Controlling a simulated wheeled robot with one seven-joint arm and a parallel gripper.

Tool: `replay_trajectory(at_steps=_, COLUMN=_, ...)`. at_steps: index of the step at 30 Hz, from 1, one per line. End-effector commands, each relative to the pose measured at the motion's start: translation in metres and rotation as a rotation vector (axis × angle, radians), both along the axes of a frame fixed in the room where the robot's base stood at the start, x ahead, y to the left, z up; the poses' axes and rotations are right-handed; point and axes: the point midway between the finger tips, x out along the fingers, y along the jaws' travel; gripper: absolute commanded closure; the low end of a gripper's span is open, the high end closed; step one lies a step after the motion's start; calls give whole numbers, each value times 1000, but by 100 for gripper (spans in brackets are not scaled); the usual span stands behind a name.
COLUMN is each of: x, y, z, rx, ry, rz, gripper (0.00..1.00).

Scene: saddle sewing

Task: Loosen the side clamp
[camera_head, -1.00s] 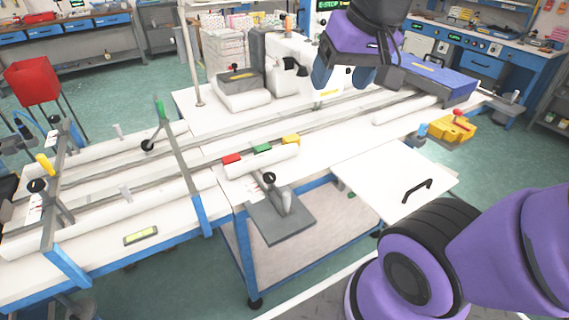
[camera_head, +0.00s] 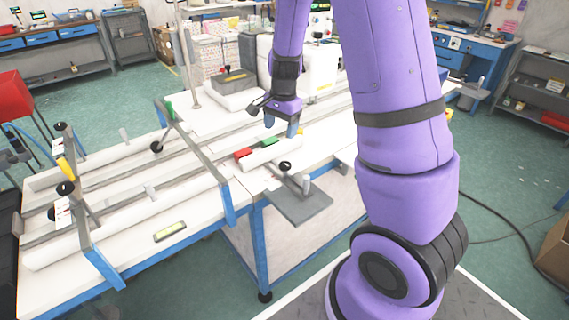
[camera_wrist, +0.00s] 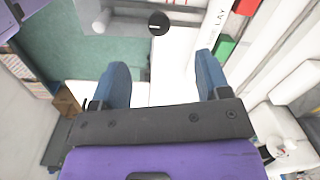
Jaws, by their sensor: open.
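My gripper (camera_head: 283,130) is open and empty, pointing down above the table near the row of coloured buttons. In the wrist view its two blue fingers (camera_wrist: 163,78) are apart, with nothing between them. I cannot tell for sure which part is the side clamp. A lever with a black ball knob (camera_head: 285,166) stands on a grey side plate (camera_head: 305,205) at the table's front edge. The knob also shows in the wrist view (camera_wrist: 158,23), ahead of the fingertips and apart from them.
A red button (camera_head: 243,154) and a green button (camera_head: 269,141) sit on a white block near the gripper. A second crossbar has a yellow handle (camera_head: 66,168). A sewing machine (camera_head: 320,70) stands behind the gripper. A level (camera_head: 171,232) lies on the front table.

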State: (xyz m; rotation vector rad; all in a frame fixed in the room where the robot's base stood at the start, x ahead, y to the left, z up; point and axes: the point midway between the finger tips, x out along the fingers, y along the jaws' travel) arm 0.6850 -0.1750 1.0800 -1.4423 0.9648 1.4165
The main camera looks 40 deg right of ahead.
Motion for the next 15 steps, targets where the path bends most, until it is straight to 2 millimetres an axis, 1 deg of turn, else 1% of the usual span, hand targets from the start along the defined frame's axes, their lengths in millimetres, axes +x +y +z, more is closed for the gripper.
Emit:
replay_trajectory(at_steps=1, x=3, y=-5, z=-14, rx=-10, ry=19, rz=-33, gripper=30)
replay_trajectory(at_steps=4, x=7, y=-14, z=-31, rx=-27, ry=38, rz=-88, gripper=30)
replay_trajectory(at_steps=9, x=11, y=-21, z=-45, rx=-41, ry=50, rz=-132, gripper=30)
replay_trajectory(at_steps=11, x=11, y=-22, z=-49, rx=-42, ry=52, rz=-136, gripper=30)
replay_trajectory(at_steps=15, x=10, y=-22, z=-64, rx=-41, ry=53, rz=-139, gripper=30)
